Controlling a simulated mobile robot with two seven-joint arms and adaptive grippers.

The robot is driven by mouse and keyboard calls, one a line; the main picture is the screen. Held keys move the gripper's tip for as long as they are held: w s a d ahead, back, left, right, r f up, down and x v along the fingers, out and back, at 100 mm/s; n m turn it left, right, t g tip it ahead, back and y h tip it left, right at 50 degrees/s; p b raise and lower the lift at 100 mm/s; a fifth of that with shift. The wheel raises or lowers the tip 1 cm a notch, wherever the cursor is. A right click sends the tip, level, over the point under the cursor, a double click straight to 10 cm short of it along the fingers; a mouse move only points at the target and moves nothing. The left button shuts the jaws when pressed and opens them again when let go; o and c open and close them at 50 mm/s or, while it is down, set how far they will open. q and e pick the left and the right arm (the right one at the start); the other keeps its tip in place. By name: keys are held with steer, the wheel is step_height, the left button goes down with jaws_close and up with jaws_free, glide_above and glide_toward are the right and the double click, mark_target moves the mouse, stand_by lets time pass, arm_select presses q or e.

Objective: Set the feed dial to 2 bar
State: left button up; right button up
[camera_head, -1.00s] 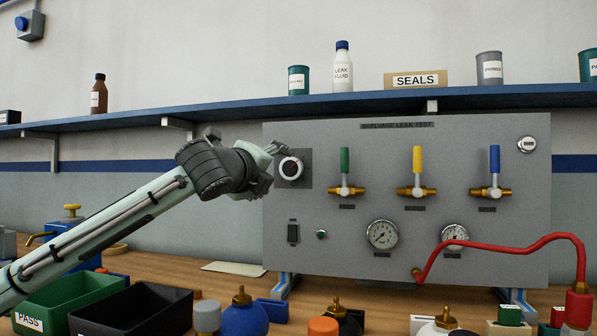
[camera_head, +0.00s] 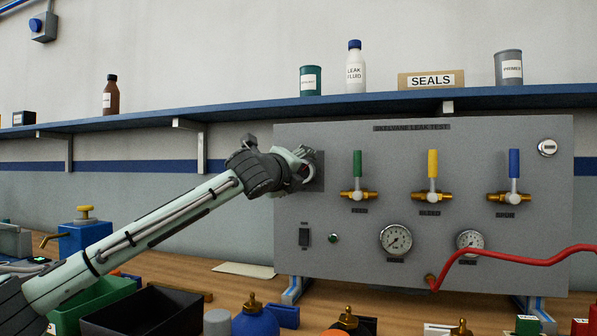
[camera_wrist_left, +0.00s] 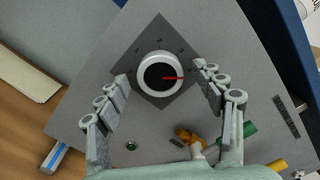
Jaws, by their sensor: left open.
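The feed dial (camera_wrist_left: 160,74) is a white-rimmed round knob with a black face and a red pointer, on a dark square plate on the grey test panel (camera_head: 345,270). In the left wrist view the pointer points right; the scale figures are too small to read. My left gripper (camera_wrist_left: 162,78) is open, its two fingers on either side of the dial with a gap on each side. In the head view my left gripper (camera_head: 306,168) is in front of the dial and hides most of it. My right gripper is not in view.
Green (camera_head: 357,165), yellow (camera_head: 433,165) and blue (camera_head: 514,165) valve levers stand upright right of the dial, above two gauges. A red hose (camera_head: 530,260) crosses the lower right. A blue shelf (camera_head: 250,110) runs above. Bins and bottles stand on the bench below.

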arm_select(q)
steer(key=shift+c, duration=0.6)
steer(key=c, duration=1)
steer(key=shift+c, duration=0.2)
steer(key=shift+n, duration=0.4)
steer(key=n, duration=0.4)
steer(key=shift+f, duration=0.1)
steer(key=n, duration=0.9)
steer(key=shift+n, duration=1.9)
